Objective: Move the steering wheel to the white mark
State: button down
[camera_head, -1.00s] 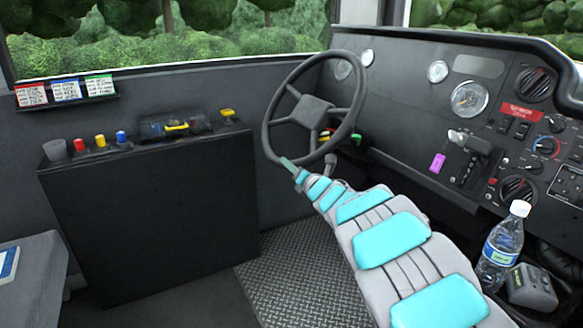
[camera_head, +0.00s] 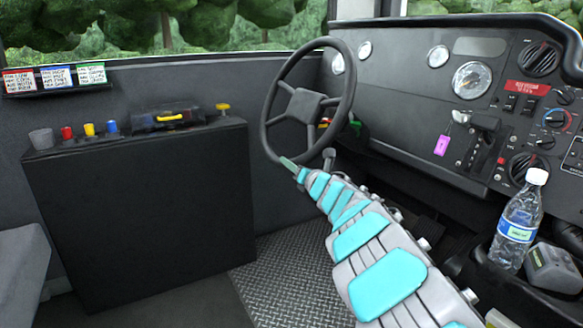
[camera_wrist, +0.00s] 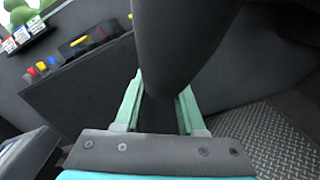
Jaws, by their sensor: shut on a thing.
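The steering wheel (camera_head: 351,84) is dark grey with a round rim and spokes, and stands tilted left of the dashboard. My gripper (camera_head: 289,163) is at the lower left of its rim. In the wrist view my gripper (camera_wrist: 160,103) is shut on the dark rim (camera_wrist: 178,45), which passes between the two green fingers. The fingertips are partly hidden by the rim. I cannot make out a white mark in either view.
A black cabinet (camera_head: 140,210) with coloured knobs stands on the left. The dashboard (camera_head: 410,120) is on the right, with a lever (camera_head: 329,157) below the wheel. A water bottle (camera_head: 518,225) stands at the lower right. Ribbed floor (camera_head: 285,280) lies below my arm.

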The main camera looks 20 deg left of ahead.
jog(key=c, duration=0.5)
grip_release()
jog(key=shift+v, duration=4)
